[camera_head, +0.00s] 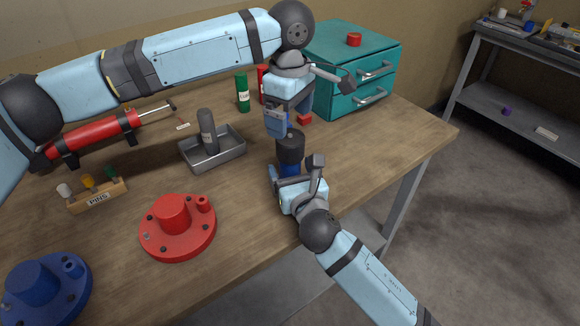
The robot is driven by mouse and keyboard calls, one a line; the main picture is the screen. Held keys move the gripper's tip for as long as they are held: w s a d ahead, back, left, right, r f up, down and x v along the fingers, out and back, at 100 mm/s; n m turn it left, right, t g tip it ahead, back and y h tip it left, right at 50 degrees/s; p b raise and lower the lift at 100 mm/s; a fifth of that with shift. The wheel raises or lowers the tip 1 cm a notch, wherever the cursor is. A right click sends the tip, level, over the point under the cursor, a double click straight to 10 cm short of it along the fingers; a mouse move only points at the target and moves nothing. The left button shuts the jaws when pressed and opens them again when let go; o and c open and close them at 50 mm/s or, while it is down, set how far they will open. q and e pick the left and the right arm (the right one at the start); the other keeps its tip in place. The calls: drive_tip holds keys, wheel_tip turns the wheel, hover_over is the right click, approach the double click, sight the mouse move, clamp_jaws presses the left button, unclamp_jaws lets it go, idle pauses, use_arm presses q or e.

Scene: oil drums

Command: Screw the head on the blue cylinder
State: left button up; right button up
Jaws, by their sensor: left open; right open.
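The blue cylinder (290,170) stands upright near the front of the wooden table. A wide dark grey head part (290,146) sits at its top; I cannot tell how tightly they are joined. My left gripper (289,119) points down just above the dark part, jaws open, with a bit of blue showing between its fingers. My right gripper (294,170) comes from the front, open, with a finger on each side of the blue cylinder. It hides the cylinder's base, and contact is unclear.
A grey tray (228,160) holding a grey bottle stands to the left. A teal drawer cabinet (319,69) stands behind, with a small red block (305,119) nearby. Table at right is clear.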

sight(290, 136)
drive_tip(key=shift+x, duration=0.8)
clamp_jaws()
use_arm(q)
drive_tip(key=m, duration=0.9)
drive_tip(key=shift+f, duration=4)
